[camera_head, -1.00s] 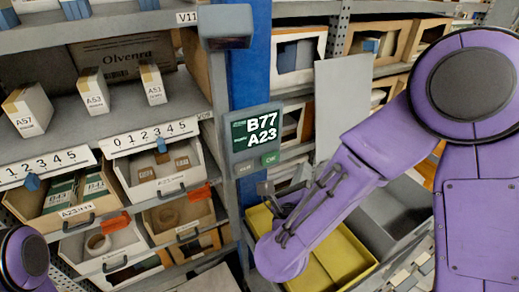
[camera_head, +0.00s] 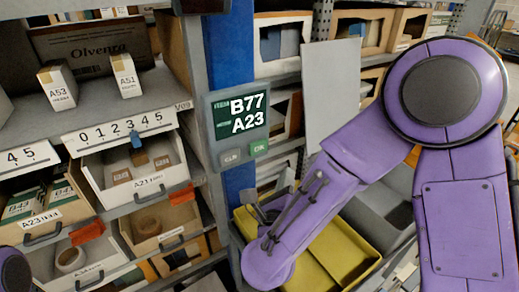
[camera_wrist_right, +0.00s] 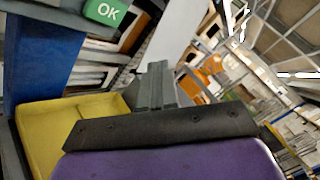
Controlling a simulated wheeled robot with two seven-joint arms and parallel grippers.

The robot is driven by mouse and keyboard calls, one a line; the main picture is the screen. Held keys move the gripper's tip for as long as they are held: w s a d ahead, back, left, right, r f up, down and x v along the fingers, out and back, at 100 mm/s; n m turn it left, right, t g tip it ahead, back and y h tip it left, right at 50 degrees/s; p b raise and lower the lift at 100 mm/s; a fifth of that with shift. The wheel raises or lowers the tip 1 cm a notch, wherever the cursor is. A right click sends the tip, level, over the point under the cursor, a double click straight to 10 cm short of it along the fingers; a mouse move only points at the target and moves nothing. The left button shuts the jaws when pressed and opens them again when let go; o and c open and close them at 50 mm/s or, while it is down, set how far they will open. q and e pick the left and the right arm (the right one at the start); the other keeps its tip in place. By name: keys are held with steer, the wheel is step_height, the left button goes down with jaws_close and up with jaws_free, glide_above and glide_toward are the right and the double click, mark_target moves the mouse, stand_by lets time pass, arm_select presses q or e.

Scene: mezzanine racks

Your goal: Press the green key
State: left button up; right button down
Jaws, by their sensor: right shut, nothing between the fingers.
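The green key (camera_head: 259,148), marked OK, is at the lower right of a grey display panel (camera_head: 222,108) reading B77 and A23. The key also shows at the top of the right wrist view (camera_wrist_right: 105,11). My right gripper (camera_head: 250,197) is below the key in the head view, apart from it, partly hidden by its own wrist. In the right wrist view its fingers (camera_wrist_right: 157,75) are closed together and empty, pointing up, with the key above and left of their tips. My left gripper is out of view.
A grey key (camera_head: 231,157) sits beside the green one. The panel is on a blue post (camera_head: 230,50). A yellow bin (camera_head: 345,255) lies below my right wrist. Shelves with cartons and labelled drawers (camera_head: 145,185) stand left. A grey board (camera_head: 330,95) stands right of the panel.

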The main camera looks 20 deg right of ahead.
mark_target(265, 146)
steer(key=w+a, duration=0.1)
steer(key=w, duration=0.7)
steer(key=shift+w+b, duration=0.3)
steer(key=shift+b, duration=0.1)
steer(key=shift+a, duration=0.1)
steer(key=shift+w+f, duration=0.1)
steer(key=shift+w, duration=0.05)
stand_by(1.4)
steer(key=shift+w, duration=0.25)
steer(key=shift+w+a+b, duration=0.1)
steer(key=shift+w+b, duration=0.35)
stand_by(0.6)
stand_by(0.3)
steer(key=shift+s, duration=0.9)
